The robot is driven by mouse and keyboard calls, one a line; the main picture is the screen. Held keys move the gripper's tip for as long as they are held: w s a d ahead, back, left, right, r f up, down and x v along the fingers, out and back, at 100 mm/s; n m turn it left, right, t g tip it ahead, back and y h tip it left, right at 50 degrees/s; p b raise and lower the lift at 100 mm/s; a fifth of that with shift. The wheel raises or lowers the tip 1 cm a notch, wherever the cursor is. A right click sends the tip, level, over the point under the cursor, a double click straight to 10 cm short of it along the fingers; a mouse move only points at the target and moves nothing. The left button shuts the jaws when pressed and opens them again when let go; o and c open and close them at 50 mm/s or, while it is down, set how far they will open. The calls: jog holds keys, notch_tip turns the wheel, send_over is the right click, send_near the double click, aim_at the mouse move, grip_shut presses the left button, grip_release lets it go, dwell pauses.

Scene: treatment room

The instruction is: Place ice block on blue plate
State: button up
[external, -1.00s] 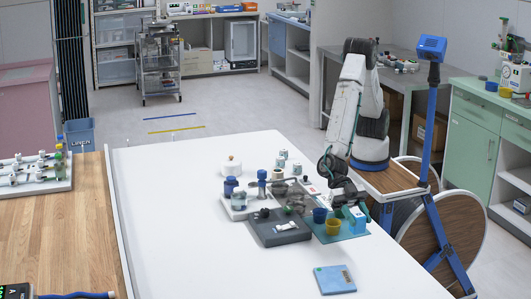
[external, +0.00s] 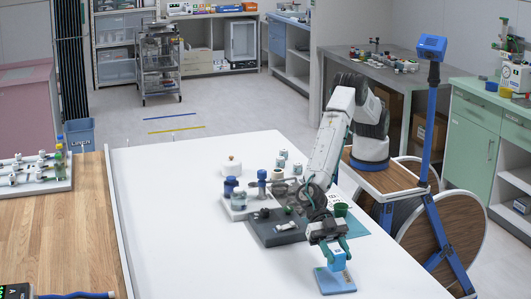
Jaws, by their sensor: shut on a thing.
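My gripper (external: 333,257) points down and is shut on the ice block (external: 337,263), a small light-blue block with an orange mark. The fingers cover part of its sides. The blue plate (external: 335,284) is a flat blue square on the white table, near its front right. The block appears over the back half of the plate. I cannot tell whether its underside touches the plate or hangs just above it.
A dark grey tray (external: 270,239) with small items lies left of my arm. A white tray (external: 229,211) with blue-topped bottles stands behind it. A green cup (external: 341,209) stands on a teal mat (external: 357,229). The white table (external: 190,235) is clear to the left.

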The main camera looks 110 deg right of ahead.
aim_at(336, 262)
jog(key=shift+f, duration=1.6)
jog(key=shift+f, duration=0.15)
jog(key=o, duration=1)
